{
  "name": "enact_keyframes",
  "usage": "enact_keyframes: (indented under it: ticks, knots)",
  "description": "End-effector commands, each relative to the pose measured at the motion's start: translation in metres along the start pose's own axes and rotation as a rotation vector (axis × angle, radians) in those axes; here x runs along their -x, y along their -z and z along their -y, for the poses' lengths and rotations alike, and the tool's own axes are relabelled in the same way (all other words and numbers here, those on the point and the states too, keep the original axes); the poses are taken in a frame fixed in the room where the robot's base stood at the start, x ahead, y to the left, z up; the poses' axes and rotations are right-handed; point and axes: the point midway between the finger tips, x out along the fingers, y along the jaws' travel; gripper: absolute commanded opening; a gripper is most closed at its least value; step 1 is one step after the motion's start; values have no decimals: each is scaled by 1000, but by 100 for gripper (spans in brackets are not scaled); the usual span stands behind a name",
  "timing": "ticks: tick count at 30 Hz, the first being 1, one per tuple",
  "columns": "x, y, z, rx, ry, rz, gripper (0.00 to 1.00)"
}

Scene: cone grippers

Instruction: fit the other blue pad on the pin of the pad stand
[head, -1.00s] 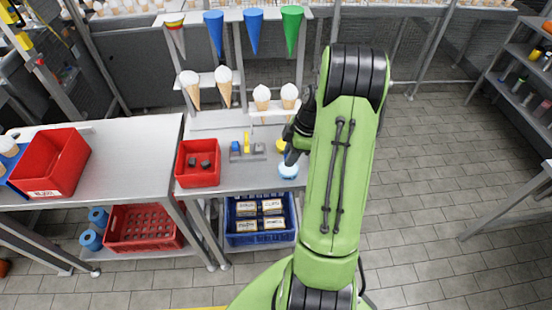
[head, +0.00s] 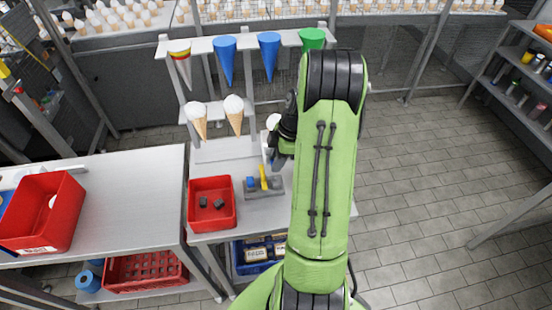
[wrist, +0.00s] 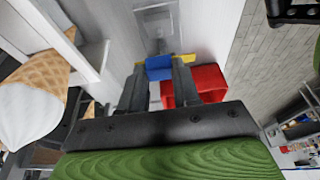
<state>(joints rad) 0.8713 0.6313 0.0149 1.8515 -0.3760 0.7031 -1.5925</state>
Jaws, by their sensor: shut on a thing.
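In the wrist view, my gripper (wrist: 158,74) is shut on a blue pad (wrist: 158,66), held between its fingertips. In the head view, the grey pad stand (head: 272,192) is on the work table, right of a red bin. A blue piece (head: 250,183) sits at its left part, and a yellow piece (head: 264,176) stands up from its middle. My arm covers the stand's right side, and my fingertips are hidden there. In the wrist view, yellow (wrist: 187,58) shows beside the held pad. The pin cannot be made out.
The red bin (head: 190,205) holds dark blocks; it also shows in the wrist view (wrist: 208,78). A cone rack (head: 202,148) with ice-cream cones (head: 234,112) stands behind the stand. The left table (head: 130,190) has clear space. A blue crate (head: 240,258) sits below.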

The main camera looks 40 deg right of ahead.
Motion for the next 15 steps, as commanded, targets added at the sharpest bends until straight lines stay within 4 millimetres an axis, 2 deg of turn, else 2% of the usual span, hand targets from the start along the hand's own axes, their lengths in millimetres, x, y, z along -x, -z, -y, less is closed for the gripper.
enact_keyframes:
  ticks: [8, 15]
  knots:
    - [-1, -2, 0, 0, -1, -2, 3]
    - [-24, -8, 0, 0, 0, -3, 3]
